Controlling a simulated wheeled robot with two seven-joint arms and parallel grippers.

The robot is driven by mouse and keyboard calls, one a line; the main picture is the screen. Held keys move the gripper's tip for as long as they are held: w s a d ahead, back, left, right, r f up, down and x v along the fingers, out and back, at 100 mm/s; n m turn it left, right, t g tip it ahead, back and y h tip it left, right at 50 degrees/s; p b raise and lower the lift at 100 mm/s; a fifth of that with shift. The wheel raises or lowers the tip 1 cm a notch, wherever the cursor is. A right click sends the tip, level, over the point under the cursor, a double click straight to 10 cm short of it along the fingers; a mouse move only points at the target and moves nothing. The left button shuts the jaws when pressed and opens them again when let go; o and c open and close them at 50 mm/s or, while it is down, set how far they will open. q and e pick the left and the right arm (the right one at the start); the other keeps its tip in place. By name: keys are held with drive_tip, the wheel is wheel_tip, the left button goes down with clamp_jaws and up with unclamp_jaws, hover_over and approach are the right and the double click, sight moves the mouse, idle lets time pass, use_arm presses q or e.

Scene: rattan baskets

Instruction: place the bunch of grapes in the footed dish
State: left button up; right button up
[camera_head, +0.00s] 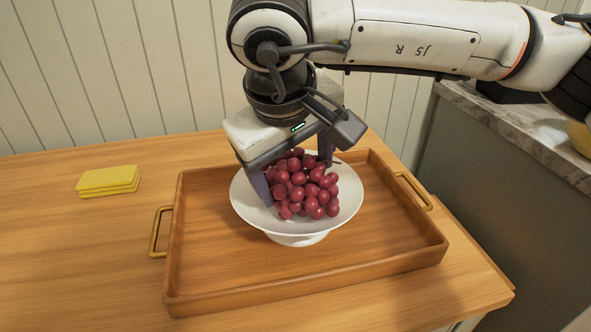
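The bunch of red grapes (303,190) lies in the bowl of the white footed dish (343,207). The dish stands upright on a wooden tray. My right gripper (293,176) reaches down from above, with its fingers wide apart on either side of the bunch. One finger is at the left of the grapes and the other is at their back right. It is open around the bunch; whether either finger touches the grapes is hard to tell. My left gripper is out of view.
The wooden tray (305,286) has brass handles and sits near the table's right edge. Yellow folded cloths or sponges (109,181) lie at the left. The wooden table (85,260) is clear at front left. A marble-topped counter (520,135) stands at the right.

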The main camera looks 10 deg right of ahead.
drive_tip(key=o, duration=0.4)
drive_tip(key=shift+r, duration=0.1)
drive_tip(key=p+v, duration=0.1)
drive_tip(key=v, duration=1.1)
drive_tip(key=shift+p, duration=0.35)
